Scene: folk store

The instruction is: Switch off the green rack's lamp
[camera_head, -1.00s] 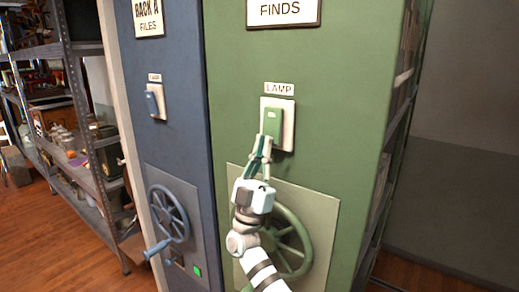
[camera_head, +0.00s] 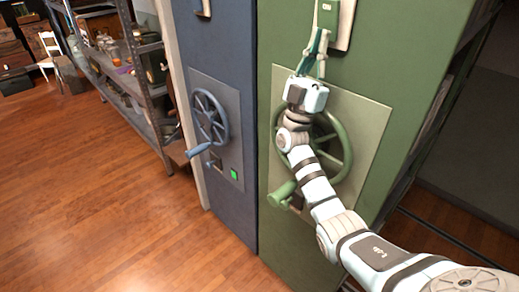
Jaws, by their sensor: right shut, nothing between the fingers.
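The green rack (camera_head: 385,70) fills the right half of the view. The rocker's position, on or off, cannot be told. My left gripper is not in view.
The green handwheel (camera_head: 343,150) with its crank handle (camera_head: 281,193) is just behind and below my right arm. A blue rack (camera_head: 225,50) with its own handwheel (camera_head: 211,117) and a lit green button (camera_head: 234,174) stands left. Wooden floor (camera_head: 110,220) is clear at lower left.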

